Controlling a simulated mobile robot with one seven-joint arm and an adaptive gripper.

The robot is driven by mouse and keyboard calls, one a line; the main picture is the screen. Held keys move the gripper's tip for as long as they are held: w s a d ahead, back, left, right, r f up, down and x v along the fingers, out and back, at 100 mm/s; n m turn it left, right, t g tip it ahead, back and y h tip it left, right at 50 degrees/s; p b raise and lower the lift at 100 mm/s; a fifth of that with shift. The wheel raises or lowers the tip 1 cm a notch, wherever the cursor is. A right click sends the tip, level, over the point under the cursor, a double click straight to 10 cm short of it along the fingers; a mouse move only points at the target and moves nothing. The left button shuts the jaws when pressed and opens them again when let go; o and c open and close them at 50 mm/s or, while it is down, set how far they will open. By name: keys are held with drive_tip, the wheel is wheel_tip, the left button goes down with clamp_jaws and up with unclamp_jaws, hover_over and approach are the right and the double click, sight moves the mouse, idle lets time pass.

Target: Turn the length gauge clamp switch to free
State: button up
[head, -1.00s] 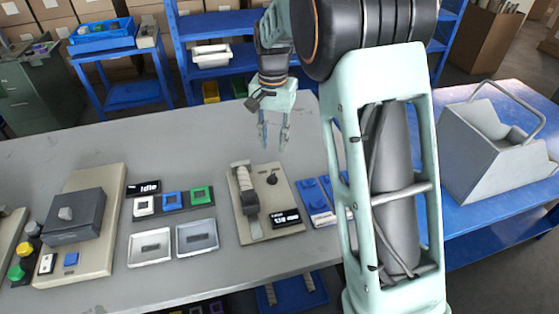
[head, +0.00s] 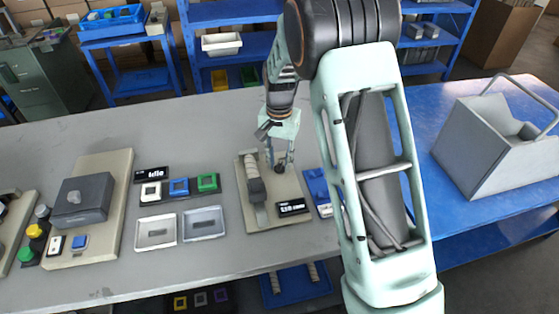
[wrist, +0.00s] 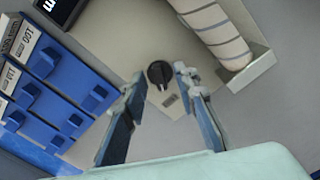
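The length gauge is a beige plate (head: 290,213) on the grey table, with a striped roll-like slide (head: 256,190) along its left side and a small display (head: 292,207) at its lower right. A black round knob, the clamp switch (wrist: 160,74), sits on the plate in the wrist view, with a small label below it; the label's text is too small to read. My gripper (head: 281,166) is over the plate at the knob. In the wrist view my gripper (wrist: 158,88) is open, its two blue fingers apart on either side below the knob. I cannot tell whether they touch it.
Blue blocks with labels (wrist: 50,90) stand beside the plate. Left on the table are coloured square buttons (head: 180,187), two shallow trays (head: 203,224) and a grey box with a knob (head: 82,201). A grey bin (head: 490,145) stands on the blue table at right.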

drive_tip(key=shift+c, duration=0.4)
clamp_jaws()
drive_tip(key=shift+n, duration=0.3)
drive_tip(key=n, duration=1.1)
drive_tip(key=shift+n, duration=0.3)
drive_tip(key=shift+o, duration=0.4)
unclamp_jaws()
